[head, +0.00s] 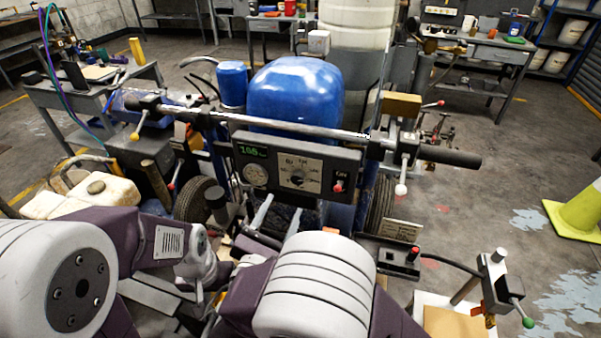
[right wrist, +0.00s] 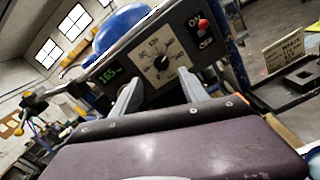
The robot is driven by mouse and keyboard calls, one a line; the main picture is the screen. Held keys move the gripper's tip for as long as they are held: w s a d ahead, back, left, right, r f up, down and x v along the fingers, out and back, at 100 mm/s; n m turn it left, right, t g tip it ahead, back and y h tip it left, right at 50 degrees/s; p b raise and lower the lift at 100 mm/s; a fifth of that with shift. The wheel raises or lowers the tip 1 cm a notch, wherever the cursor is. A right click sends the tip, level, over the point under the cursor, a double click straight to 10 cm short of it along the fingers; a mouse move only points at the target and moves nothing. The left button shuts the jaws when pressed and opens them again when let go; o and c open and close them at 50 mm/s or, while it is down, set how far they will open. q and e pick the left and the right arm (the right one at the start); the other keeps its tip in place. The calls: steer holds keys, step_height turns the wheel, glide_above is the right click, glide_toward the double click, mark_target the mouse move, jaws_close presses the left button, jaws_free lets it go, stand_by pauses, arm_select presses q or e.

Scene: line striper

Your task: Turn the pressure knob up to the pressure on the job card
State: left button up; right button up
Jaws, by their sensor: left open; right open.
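The pressure knob (head: 297,178) is a small black dial on a pale plate in the middle of the dark control panel (head: 270,142). In the right wrist view the knob (right wrist: 161,62) shows just beyond my fingertips. The green display (head: 252,151) seems to read 165. The job card (head: 400,230) stands low to the right; its print is too small to read. My right gripper (head: 279,207) is open and empty, its two grey fingers below and in front of the knob, apart from it. My left gripper (head: 196,275) is low at the left; its fingers are hard to make out.
A round gauge (head: 254,175) sits left of the knob and a red-topped switch (head: 338,185) right of it. A handlebar (head: 290,127) crosses above the panel before a blue tank (head: 295,90).

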mark_target(296, 181)
steer(key=p+x, duration=0.1)
steer(key=x, duration=0.7)
steer(key=shift+w+d, duration=0.25)
steer(key=shift+w, duration=0.1)
steer(key=shift+c, duration=0.3)
jaws_close()
steer(key=shift+f+m+b, duration=0.25)
steer(key=shift+m+b, duration=0.15)
steer(key=shift+b, duration=0.45)
steer(key=shift+r, duration=0.25)
steer(key=shift+o, duration=0.3)
jaws_free()
